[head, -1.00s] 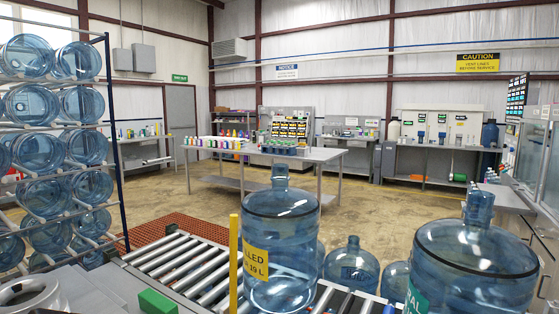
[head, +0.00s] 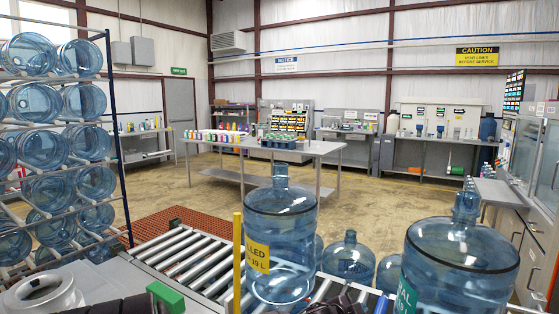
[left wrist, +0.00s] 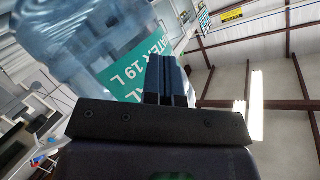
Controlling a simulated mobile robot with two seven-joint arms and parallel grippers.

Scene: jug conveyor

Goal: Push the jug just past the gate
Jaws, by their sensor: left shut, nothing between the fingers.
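A blue jug with a yellow label (head: 281,235) stands upright on the roller conveyor (head: 190,262) in the head view, just right of a yellow post (head: 237,262) that may be the gate. A second blue jug with a green label (head: 455,262) stands nearer at the right. My left gripper (head: 338,301) shows dark at the bottom edge, partly cut off, between the two jugs. In the left wrist view its fingers (left wrist: 171,80) are shut and empty, with the green-label jug (left wrist: 85,35) close behind them. Contact cannot be told. My right gripper is not in view.
More blue jugs (head: 349,260) stand behind the front two. A green block (head: 166,297) is at the conveyor's near side. A rack of jugs (head: 118,130) stands at left. Rollers left of the yellow post are bare. A work table (head: 325,149) stands farther back.

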